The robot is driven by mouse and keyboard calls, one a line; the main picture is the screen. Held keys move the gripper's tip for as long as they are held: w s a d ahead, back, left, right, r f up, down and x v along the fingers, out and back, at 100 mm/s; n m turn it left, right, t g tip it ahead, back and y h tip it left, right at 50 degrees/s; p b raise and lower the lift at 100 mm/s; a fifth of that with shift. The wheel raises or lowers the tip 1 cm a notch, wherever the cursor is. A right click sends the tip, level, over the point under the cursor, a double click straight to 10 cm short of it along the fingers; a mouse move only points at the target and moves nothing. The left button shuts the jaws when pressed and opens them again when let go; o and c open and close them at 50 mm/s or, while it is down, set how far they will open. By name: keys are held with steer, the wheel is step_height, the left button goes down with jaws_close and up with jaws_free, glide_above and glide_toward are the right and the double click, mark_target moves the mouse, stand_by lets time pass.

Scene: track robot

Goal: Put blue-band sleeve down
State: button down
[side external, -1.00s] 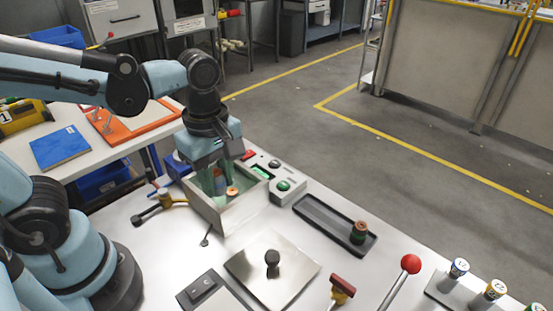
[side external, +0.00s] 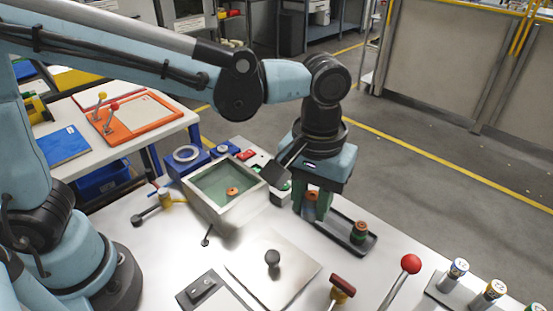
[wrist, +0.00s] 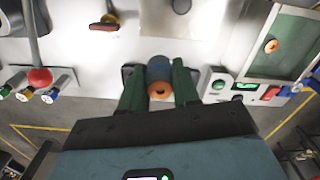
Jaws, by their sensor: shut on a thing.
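My gripper (side external: 313,206) is shut on the blue-band sleeve (side external: 312,196), above the left end of the long black tray (side external: 338,231). In the wrist view the sleeve (wrist: 158,67) sits between the two green fingers (wrist: 158,82), with a blue-grey body and an orange end. Whether its lower end touches the tray is hard to tell. Another sleeve (side external: 359,232), dark with a brownish top, stands at the tray's right end. The open square box (side external: 218,222) to the left has a greenish inside with an orange ring-ended piece (side external: 232,191) in it.
A button panel (side external: 247,155) lies behind the box and gripper. A metal plate with a black knob (side external: 272,258) is in front. A red-handled tool (side external: 342,287), a red-ball lever (side external: 411,264) and a rack of capped cylinders (side external: 459,268) stand to the right.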

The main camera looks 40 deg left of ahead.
steer(key=w+a+f+m, duration=0.1)
steer(key=w+f, duration=0.1)
steer(key=w, duration=0.1)
steer(key=w+a+f+m, duration=0.1)
steer(key=w+f, duration=0.2)
steer(key=w+a+f+m, duration=0.1)
steer(key=w+f, duration=0.2)
steer(key=w, duration=0.1)
steer(key=shift+a, duration=0.4)
steer(key=shift+f, duration=1.95)
steer(key=shift+f, duration=0.1)
steer(key=c, duration=0.8)
jaws_free()
